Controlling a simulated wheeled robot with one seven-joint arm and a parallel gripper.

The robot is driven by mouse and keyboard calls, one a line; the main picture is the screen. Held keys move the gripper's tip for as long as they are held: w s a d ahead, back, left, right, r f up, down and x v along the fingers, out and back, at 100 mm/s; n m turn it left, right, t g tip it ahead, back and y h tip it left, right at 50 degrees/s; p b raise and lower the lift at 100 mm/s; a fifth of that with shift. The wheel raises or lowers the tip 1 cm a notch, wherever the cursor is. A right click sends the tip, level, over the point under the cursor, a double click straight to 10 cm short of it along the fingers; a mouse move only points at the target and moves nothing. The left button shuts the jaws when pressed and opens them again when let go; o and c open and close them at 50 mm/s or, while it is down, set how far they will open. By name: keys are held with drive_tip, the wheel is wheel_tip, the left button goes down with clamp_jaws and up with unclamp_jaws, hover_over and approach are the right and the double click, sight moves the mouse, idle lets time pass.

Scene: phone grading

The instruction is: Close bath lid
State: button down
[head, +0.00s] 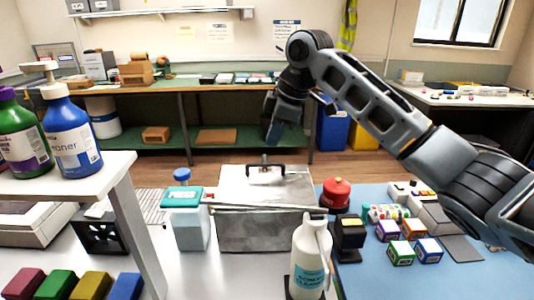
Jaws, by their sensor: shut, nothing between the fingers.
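The bath is a grey metal box (265,232) on the white bench in the middle of the head view. Its pale metal lid (262,195) shows above the front wall, with a black bar handle (266,169) near its far edge. I cannot tell from this view whether the lid lies fully flat on the rim or stands partly raised. My gripper (273,132) is shut and empty. It points down above and behind the handle, apparently apart from it. The inside of the bath is not visible.
A teal-capped clear container (188,225) stands close left of the bath. Small boxes (401,252) lie on the blue mat (470,275). A shelf with bottles (75,140) is at left.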

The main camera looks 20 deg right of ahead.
drive_tip(key=p, duration=0.1)
hover_over(263, 166)
drive_tip(key=s, duration=0.2)
drive_tip(key=f, duration=0.6)
drive_tip(key=shift+d+f, duration=0.15)
drive_tip(key=shift+d, duration=0.25)
drive_tip(key=shift+w+d+f, duration=0.1)
drive_tip(key=shift+w+f, duration=0.25)
drive_tip(key=shift+f, duration=0.2)
drive_tip(key=shift+f, duration=0.1)
